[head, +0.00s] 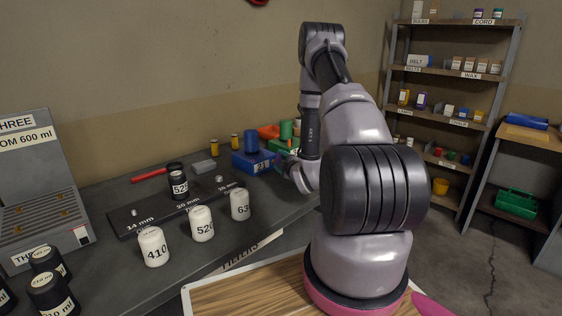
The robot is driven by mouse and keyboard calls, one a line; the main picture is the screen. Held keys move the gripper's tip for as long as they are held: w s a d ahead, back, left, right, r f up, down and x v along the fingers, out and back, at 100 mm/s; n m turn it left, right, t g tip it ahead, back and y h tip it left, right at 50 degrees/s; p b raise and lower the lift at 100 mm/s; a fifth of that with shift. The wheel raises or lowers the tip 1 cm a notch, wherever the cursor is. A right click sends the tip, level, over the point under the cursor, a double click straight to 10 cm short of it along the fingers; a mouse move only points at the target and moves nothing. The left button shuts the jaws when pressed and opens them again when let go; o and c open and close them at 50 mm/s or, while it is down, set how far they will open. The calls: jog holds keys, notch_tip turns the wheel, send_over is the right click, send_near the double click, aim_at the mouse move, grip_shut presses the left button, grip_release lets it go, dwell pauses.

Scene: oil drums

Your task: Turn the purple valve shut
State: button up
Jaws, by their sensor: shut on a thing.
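I cannot make out a purple valve in the head view. My arm rises from its base at the lower right, bends at the top and comes down to a wrist beside the right end of the dark workbench (130,272). The wrist is close to the blue blocks on the bench. The fingers of my gripper cannot be made out, and my own arm hides the area behind it. What the gripper holds does not show.
White numbered canisters (202,224) and a dark tray (128,221) stand on the bench. A grey machine (40,190), black canisters (52,294) and a blue block (252,161) are there too. A shelf rack (460,72) stands at the back right. A wooden board (245,290) lies in front.

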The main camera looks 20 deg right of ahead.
jog(key=shift+s+a+f+n+t, duration=0.15)
jog(key=shift+n+t, duration=0.15)
jog(key=shift+n, duration=0.35)
jog(key=shift+a+f+n+t, duration=0.15)
jog(key=shift+n+t, duration=0.15)
jog(key=shift+n, duration=0.35)
jog(key=shift+r, duration=0.1)
jog(key=o, duration=1.4)
jog(key=shift+c, duration=0.2)
jog(key=s, duration=1)
jog(key=shift+s+a+r, duration=0.25)
jog(key=shift+s, duration=0.15)
